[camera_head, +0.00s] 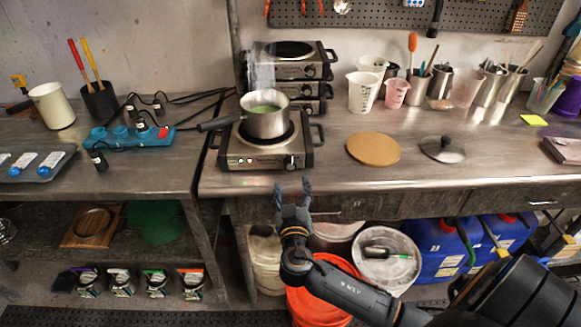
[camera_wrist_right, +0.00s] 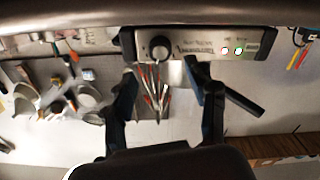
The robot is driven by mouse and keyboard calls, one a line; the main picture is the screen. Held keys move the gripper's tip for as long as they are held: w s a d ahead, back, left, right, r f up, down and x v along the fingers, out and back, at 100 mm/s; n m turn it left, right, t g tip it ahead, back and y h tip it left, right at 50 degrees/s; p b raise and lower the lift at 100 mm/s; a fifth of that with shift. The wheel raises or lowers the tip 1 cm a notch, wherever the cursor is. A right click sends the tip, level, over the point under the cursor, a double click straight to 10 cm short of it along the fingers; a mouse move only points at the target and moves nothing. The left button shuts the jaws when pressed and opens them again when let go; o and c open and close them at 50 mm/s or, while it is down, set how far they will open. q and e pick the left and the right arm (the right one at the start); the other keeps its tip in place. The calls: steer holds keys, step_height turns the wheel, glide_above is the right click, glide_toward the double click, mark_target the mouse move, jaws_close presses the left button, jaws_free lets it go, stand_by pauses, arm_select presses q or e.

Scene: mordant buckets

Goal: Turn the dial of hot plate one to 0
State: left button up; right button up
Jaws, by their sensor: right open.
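A silver hot plate (camera_head: 238,160) stands near the front edge of the metal counter, with a steaming saucepan (camera_head: 268,122) of green liquid on it. Its dial (camera_head: 290,162) is at the right of the front panel. In the right wrist view the dial (camera_wrist_right: 158,47) is a dark round knob, and a red and a green light glow on the panel. My right gripper (camera_head: 292,190) is open and empty in front of the counter, just below the dial. In the right wrist view its fingers (camera_wrist_right: 160,72) are spread, apart from the dial. The dial's setting is too small to read. My left gripper is not in view.
More hot plates (camera_head: 300,70) are stacked behind. The pan's handle (camera_head: 220,123) sticks out left. A cork mat (camera_head: 373,149) and a lid (camera_head: 442,149) lie to the right. An orange bucket (camera_head: 318,304) and blue jugs (camera_head: 437,247) stand under the counter.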

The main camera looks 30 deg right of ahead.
mark_target(291, 167)
steer(key=p+x, duration=0.1)
steer(key=x, duration=0.6)
steer(key=shift+w, duration=0.1)
steer(key=c, duration=1.2)
